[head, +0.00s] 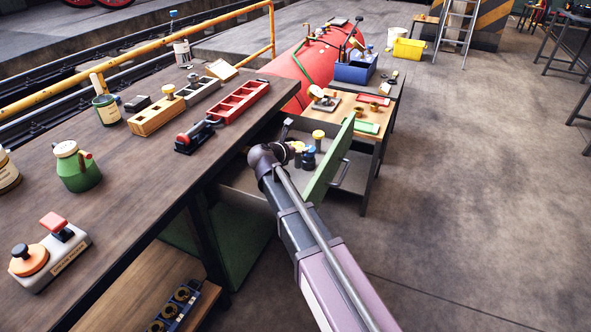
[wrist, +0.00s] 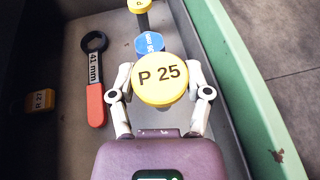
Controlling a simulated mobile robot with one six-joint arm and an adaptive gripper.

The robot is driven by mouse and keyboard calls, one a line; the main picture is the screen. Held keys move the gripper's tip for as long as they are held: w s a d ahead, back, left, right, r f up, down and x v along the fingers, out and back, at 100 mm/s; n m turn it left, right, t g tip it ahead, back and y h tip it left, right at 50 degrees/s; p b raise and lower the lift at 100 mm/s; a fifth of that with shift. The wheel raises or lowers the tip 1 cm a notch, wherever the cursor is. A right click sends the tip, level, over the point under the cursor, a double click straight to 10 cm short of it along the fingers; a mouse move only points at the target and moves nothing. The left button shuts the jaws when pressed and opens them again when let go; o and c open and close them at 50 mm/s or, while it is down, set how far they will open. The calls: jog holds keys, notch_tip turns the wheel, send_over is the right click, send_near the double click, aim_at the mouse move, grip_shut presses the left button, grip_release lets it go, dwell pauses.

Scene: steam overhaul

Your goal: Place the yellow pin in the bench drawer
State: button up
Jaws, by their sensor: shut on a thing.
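My gripper (wrist: 160,92) is shut on a yellow pin (wrist: 160,80), whose round cap reads "P 25". The pin's lower part is hidden under its cap, so I cannot tell whether it touches the drawer floor. In the wrist view the gripper is over the inside of the bench drawer (wrist: 60,150), close to its green front (wrist: 232,70). In the head view the drawer is open, with its green front (head: 329,165) facing right, and my arm reaches over it. My fingertips are not clear there.
In the drawer, a blue-capped piece (wrist: 149,45) and another yellow-capped piece (wrist: 139,5) stand just beyond the held pin. A 41 mm wrench (wrist: 95,80) with an orange handle and a small yellow piece (wrist: 40,100) lie left. The workbench (head: 130,185) borders the drawer.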

aim_at(296, 166)
jog(key=shift+f+b, duration=1.3)
jog(key=shift+f, duration=0.4)
jog(key=shift+f+b, duration=1.85)
jog(key=shift+b, duration=0.05)
jog(key=shift+f, duration=0.15)
jog(key=o, duration=1.3)
jog(key=shift+o, duration=0.2)
